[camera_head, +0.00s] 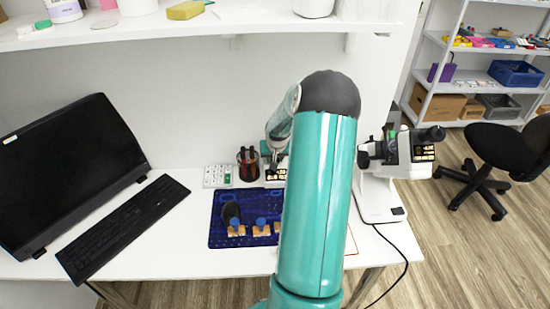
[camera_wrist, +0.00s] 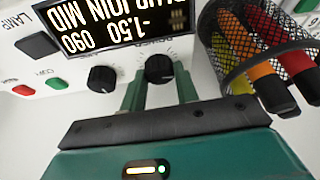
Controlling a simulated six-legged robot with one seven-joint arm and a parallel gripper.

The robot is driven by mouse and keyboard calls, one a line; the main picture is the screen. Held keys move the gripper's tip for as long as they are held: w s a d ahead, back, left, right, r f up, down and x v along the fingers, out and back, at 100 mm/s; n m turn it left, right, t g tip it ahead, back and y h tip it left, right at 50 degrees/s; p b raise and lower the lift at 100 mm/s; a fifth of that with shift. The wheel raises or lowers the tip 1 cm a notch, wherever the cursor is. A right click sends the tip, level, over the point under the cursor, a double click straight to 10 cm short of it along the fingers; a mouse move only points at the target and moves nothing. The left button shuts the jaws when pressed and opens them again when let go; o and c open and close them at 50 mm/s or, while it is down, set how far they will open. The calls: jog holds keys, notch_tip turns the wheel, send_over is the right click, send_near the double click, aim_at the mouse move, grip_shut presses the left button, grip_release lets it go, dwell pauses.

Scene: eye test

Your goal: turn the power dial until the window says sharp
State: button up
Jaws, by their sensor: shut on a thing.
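The power dial (camera_wrist: 160,68) is a black ridged knob on a white console (camera_wrist: 60,80) in the wrist view, below a faint dial label. My gripper (camera_wrist: 160,88) has its two green fingers on either side of the dial, shut on it. The black window (camera_wrist: 115,25) shows upside-down white text, "-1.50 090" and a line with "MID"; its top is cut off, so I cannot read all of it. In the head view the window (camera_head: 275,175) is small, and my teal arm hides much of the console and gripper.
A mesh cup of pens (camera_wrist: 245,40) stands close right of the console. A second black knob (camera_wrist: 102,79) and green (camera_wrist: 54,83) and red (camera_wrist: 23,90) buttons are left of the dial. A blue mat (camera_head: 216,228) lies in front; a white microscope-like instrument (camera_head: 378,195) stands right.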

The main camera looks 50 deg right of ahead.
jog(key=o, duration=1)
jog(key=shift+c, duration=0.2)
jog(key=v, duration=1.3)
jog(key=shift+r, duration=0.45)
jog(key=shift+s, duration=0.1)
jog(key=w+a+r+n, duration=0.15)
jog(key=a+r, duration=0.25)
jog(key=a, duration=0.5)
jog(key=a+r+n, duration=0.2)
jog(key=a+r, duration=0.2)
jog(key=a, duration=0.4)
jog(key=a+r+n, duration=0.1)
jog(key=a+r, duration=0.3)
jog(key=a, duration=0.5)
jog(key=s+a+r+n+t+y, duration=0.1)
jog(key=s+a+n, duration=0.1)
jog(key=s+a, duration=0.4)
jog(key=s+a+r+n+t+y, duration=0.1)
jog(key=s+a, duration=0.5)
jog(key=a, duration=0.7)
jog(key=shift+s+r+n+y, duration=0.25)
jog(key=shift+r+n+y, duration=0.45)
jog(key=shift+n, duration=0.15)
